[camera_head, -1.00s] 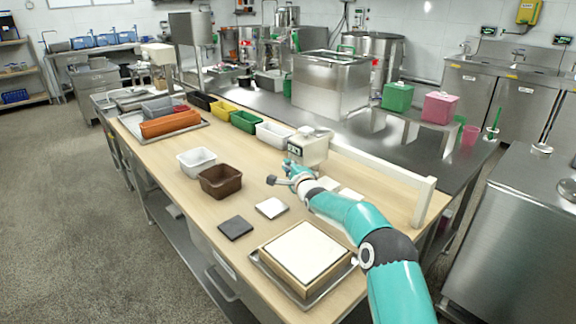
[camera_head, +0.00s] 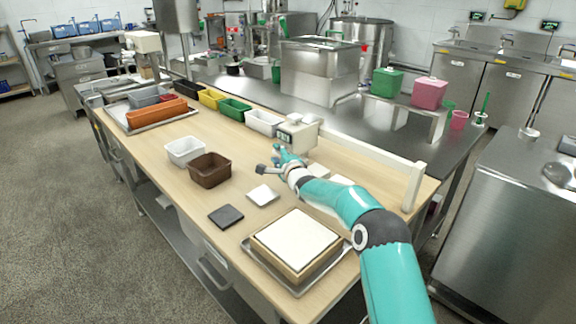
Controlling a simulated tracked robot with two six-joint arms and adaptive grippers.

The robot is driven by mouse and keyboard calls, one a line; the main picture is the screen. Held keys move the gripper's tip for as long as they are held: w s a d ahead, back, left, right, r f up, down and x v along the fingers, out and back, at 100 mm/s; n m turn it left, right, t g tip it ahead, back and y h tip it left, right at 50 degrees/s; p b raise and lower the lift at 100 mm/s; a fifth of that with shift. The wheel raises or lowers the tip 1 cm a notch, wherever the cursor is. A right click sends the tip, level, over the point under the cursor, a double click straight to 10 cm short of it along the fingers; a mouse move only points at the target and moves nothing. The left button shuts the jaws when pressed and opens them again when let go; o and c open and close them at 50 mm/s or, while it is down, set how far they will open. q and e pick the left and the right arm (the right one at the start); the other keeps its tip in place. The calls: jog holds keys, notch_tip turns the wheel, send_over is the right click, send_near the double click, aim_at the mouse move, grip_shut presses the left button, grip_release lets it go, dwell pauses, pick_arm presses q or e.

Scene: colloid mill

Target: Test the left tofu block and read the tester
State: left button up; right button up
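A flat white square (camera_head: 262,194), which looks like a tofu block, lies on the wooden table in front of my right gripper. Two more pale squares lie to its right, one at the far side of my arm (camera_head: 318,170) and one (camera_head: 342,180) partly hidden by it. A boxy cream device with a small display (camera_head: 297,135), perhaps the tester, stands behind my gripper; its reading is too small to make out. My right gripper (camera_head: 273,162) is above the table between the device and the white square. It is too small to tell its opening. My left gripper is out of view.
A dark square plate (camera_head: 226,215) lies front left. A shallow tray (camera_head: 294,288) holds a large white-topped block. White (camera_head: 186,150) and brown (camera_head: 210,170) tubs stand left, coloured bins behind. A pale rail (camera_head: 370,157) runs along the right side. The left front of the table is clear.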

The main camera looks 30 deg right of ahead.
jog(key=s+a+r, duration=0.1)
jog(key=s, duration=1)
jog(key=shift+a, duration=0.15)
